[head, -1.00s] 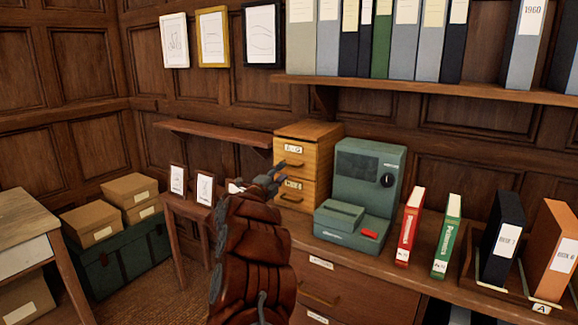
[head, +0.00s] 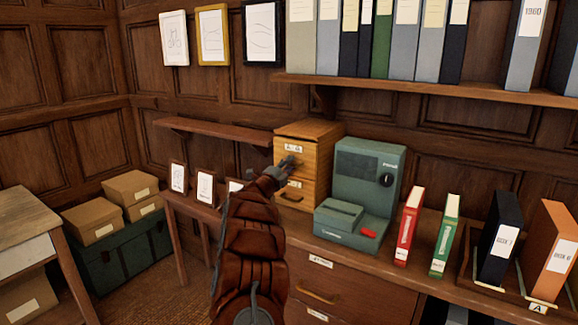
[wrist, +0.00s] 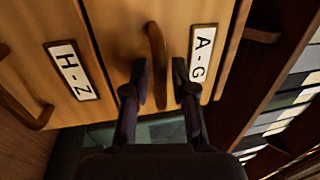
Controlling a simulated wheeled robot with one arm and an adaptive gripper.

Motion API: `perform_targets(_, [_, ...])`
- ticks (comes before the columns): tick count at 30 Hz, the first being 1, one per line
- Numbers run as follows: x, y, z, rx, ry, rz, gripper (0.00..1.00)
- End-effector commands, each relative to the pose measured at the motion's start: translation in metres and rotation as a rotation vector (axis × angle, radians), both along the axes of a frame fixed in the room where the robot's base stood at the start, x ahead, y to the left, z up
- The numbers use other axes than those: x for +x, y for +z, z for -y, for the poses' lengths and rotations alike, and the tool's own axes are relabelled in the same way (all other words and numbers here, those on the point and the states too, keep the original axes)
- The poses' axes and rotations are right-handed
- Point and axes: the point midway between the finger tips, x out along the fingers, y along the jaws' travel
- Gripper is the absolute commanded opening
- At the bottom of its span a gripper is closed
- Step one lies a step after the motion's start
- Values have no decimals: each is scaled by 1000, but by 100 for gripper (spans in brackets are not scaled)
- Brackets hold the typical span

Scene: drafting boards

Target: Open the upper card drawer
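The wooden card cabinet (head: 318,150) stands on the sideboard, with two drawers, both looking shut. The upper drawer carries the A-G label (head: 293,148), and the lower one the H-Z label (head: 294,184). My gripper (head: 285,167) is at the upper drawer's front and hides most of its handle in the head view. In the wrist view, the upper handle (wrist: 156,55) lies between the two parted fingers of my gripper (wrist: 161,82). Gaps show on both sides, so the fingers are open around it. The lower handle (wrist: 32,118) is at the left of the wrist view.
A green machine (head: 365,190) stands close to the cabinet's right. A red binder (head: 408,225) and a green binder (head: 445,235) stand further right. A small wall shelf (head: 225,133) is left of the cabinet, above a low table with framed cards.

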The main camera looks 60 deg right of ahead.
Motion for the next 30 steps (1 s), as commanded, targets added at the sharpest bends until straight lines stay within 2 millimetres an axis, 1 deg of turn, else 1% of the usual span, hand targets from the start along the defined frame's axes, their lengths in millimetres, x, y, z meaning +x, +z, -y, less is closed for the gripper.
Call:
perform_targets(1, [0, 0, 0, 0, 0, 0, 17])
perform_targets(6, [0, 0, 0, 0, 0, 0, 0])
perform_targets(24, [0, -1, 1, 1, 0, 0, 0])
perform_targets(30, [-9, -1, -2, 0, -13, 2, 0])
